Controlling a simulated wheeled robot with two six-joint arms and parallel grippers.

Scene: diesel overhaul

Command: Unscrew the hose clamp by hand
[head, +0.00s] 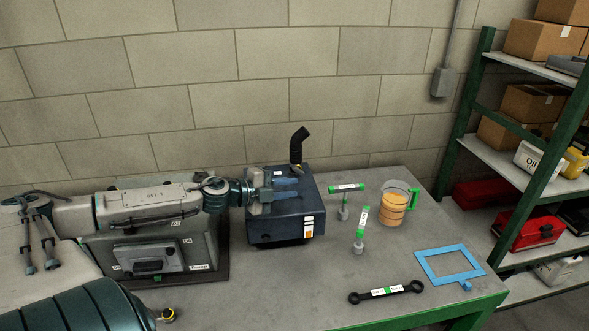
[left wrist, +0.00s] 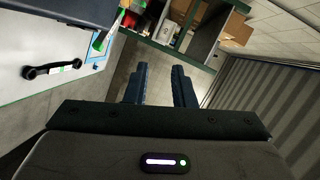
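A black bent hose (head: 297,146) stands up at the back of a dark blue box (head: 280,233) on the bench. The hose clamp is too small to make out for certain; a small light-coloured part shows at the hose's foot. My left gripper (head: 288,189) is in front of the hose, over the box top in the picture, with its fingers pointing right. I cannot tell its height above the box. In the left wrist view its two fingers (left wrist: 159,78) are apart with nothing between them. My right gripper is in neither view.
Right of the box are two green-handled tools (head: 361,222), an orange-filled jug (head: 393,207), a black wrench (head: 386,292) and a blue frame (head: 450,266). A grey case (head: 160,254) lies under my left arm. A green shelf rack (head: 465,115) stands at right.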

